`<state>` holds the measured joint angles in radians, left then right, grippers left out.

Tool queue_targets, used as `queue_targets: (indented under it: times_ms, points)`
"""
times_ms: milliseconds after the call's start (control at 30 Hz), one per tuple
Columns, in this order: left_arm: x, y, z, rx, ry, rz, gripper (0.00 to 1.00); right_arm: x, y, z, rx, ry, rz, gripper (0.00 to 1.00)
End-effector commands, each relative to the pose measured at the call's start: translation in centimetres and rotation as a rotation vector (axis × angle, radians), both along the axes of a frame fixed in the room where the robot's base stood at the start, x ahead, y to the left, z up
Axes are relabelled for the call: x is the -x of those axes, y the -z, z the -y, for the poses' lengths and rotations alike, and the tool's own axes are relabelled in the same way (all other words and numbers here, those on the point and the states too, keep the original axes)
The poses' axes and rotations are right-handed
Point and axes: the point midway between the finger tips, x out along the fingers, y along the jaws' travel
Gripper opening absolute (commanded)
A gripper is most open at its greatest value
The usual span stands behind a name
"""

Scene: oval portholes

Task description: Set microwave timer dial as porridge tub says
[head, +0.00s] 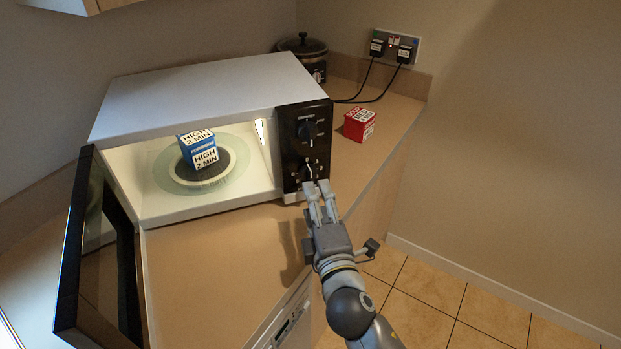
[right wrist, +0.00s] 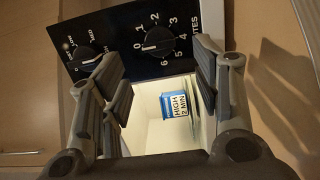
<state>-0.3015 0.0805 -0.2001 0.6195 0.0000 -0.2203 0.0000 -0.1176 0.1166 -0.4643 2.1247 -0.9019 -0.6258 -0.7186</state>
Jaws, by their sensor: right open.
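The microwave (head: 215,85) stands on the counter with its door (head: 100,250) open. Inside, on the turntable, is a blue tub (head: 197,150) labelled HIGH 2 MIN; its name band is too small to read. It also shows in the right wrist view (right wrist: 177,104). The lower dial, the timer (head: 309,170), is marked 0 to 6 in the right wrist view (right wrist: 158,40); its white mark appears to point at 0. My right gripper (head: 318,186) is open just in front of this dial, its fingers (right wrist: 160,75) apart and empty. I cannot tell whether they touch it. My left gripper is not in view.
The power dial (head: 308,130) sits above the timer on the black panel. A red labelled box (head: 360,125) stands right of the microwave. A dark lidded pot (head: 303,48) and plugged sockets (head: 394,46) are behind. The counter before the microwave (head: 210,265) is clear.

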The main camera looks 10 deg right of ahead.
Motion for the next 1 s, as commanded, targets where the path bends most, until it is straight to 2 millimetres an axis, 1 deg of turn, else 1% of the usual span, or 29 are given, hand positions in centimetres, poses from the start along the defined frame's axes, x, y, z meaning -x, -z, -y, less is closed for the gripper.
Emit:
queue_targets:
  times_ms: [33,200,400,567,800,833,867,1000]
  points:
    - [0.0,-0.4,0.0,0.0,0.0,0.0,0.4,-1.0,-0.3,0.0,0.0,0.0,0.001,0.57]
    - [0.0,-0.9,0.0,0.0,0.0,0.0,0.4,-3.9,-0.2,0.1,0.0,0.001,0.0,0.57]
    - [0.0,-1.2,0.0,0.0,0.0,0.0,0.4,-6.0,-0.1,0.0,-0.002,0.0,0.0,0.57]
    - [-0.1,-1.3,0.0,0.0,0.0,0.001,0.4,-6.6,0.0,0.0,-0.002,0.0,-0.001,0.57]
    - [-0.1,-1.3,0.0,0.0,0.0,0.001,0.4,-6.7,0.0,0.0,-0.002,0.0,-0.001,0.57]
    - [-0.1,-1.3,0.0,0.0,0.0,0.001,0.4,-6.7,0.0,0.0,-0.002,0.0,-0.001,0.56]
    - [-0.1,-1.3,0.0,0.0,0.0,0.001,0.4,-6.7,0.0,0.0,-0.002,0.0,-0.001,0.52]
    - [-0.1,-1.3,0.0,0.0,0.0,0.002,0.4,-6.7,0.0,0.0,-0.002,0.0,-0.001,0.34]
